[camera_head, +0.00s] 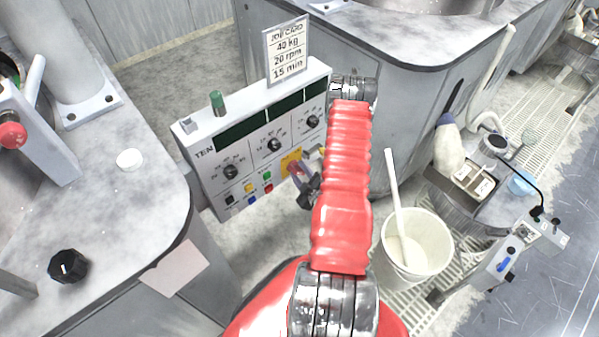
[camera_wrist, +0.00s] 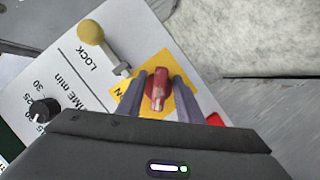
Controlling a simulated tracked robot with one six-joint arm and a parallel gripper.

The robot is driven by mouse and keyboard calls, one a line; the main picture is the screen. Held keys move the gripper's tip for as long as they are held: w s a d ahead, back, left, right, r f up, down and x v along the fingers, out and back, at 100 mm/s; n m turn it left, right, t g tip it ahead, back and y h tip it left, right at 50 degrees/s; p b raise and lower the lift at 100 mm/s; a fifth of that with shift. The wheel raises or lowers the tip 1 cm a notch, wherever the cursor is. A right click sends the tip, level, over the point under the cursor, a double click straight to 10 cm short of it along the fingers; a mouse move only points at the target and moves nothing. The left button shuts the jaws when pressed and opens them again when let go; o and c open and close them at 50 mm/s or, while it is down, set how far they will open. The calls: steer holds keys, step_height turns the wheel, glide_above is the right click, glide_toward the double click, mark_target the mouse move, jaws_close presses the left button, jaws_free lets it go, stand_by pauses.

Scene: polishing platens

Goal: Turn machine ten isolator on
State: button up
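The control panel marked TEN (camera_head: 205,170) stands between the two grey-topped benches in the head view. Its isolator is a red knob on a yellow plate (camera_head: 291,161) at the panel's lower right. In the wrist view the red isolator knob (camera_wrist: 157,90) sits on the yellow plate (camera_wrist: 128,104), with a letter N partly visible. My gripper (camera_wrist: 158,82) has its two grey fingers on either side of the knob, with narrow gaps showing, so it looks open around it. In the head view my gripper (camera_head: 305,185) is at the panel, partly hidden by my red arm.
A yellow-tipped lock lever (camera_wrist: 90,32) stands close left of my fingers. A black time knob (camera_wrist: 44,109) is further left. A sign (camera_head: 286,50) rises above the panel. A white bucket with a stick (camera_head: 440,250) stands right of my arm.

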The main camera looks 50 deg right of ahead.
steer(key=shift+c, duration=0.2)
jaws_close()
steer(key=shift+m+y, duration=0.3)
stand_by(0.3)
steer(key=m+y, duration=0.1)
steer(key=m, duration=0.2)
steer(key=shift+f+y, duration=0.1)
steer(key=shift+y, duration=0.3)
steer(key=m+y, duration=0.2)
steer(key=shift+a+m, duration=0.1)
steer(key=shift+m, duration=0.3)
steer(key=m+y, duration=0.1)
steer(key=m, duration=0.1)
steer(key=shift+a+m+y, duration=0.1)
steer(key=shift+m+y, duration=0.2)
steer(key=shift+y, duration=0.1)
steer(key=m+t+y, duration=0.1)
steer(key=m+y, duration=0.1)
steer(key=m, duration=0.1)
steer(key=shift+m, duration=0.3)
